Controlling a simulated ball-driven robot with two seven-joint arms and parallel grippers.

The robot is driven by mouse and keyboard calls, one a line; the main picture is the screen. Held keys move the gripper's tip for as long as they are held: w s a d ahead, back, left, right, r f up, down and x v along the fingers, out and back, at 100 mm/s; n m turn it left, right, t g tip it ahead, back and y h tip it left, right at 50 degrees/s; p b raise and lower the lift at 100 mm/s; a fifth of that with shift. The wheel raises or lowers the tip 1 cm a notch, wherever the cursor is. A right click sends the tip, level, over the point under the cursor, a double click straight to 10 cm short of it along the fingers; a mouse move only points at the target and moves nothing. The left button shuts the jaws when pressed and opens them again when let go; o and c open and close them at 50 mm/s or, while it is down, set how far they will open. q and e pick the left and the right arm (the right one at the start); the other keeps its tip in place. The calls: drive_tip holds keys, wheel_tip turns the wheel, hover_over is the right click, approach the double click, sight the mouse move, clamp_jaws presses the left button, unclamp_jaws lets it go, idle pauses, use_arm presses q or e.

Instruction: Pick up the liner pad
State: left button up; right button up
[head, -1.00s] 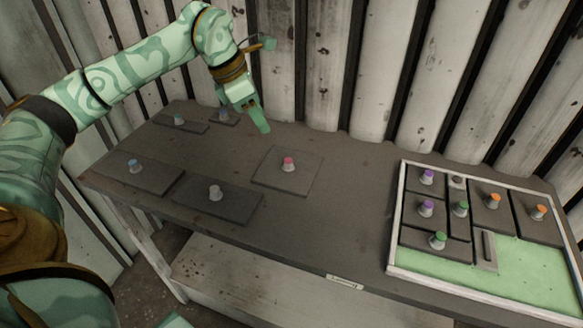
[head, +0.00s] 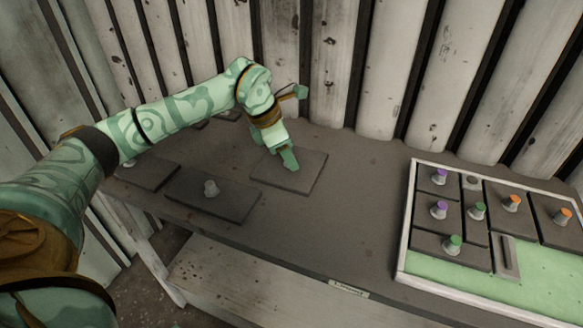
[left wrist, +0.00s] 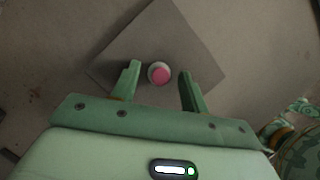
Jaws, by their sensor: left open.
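Several flat dark pads with small knobs lie on the grey table; I cannot tell which of them the name liner pad means. My left gripper (head: 288,160) is over the square pad (head: 312,176) with the pink knob, and it hides that knob in the head view. In the left wrist view the pad (left wrist: 190,40) lies turned below the gripper (left wrist: 159,73). Its pink-topped knob (left wrist: 159,74) shows between the two open fingers, with a gap on each side. How far down the fingers reach is hard to tell. My right gripper is not in view.
A white-rimmed tray (head: 405,222) with a green floor (head: 450,270) holds several knobbed pads at right. The table between is clear. A ribbed wall stands behind.

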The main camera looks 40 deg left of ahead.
use_arm(q)
drive_tip(key=shift+s+r, duration=0.1)
clamp_jaws()
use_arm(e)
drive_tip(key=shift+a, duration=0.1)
use_arm(q)
drive_tip(key=shift+r, duration=0.1)
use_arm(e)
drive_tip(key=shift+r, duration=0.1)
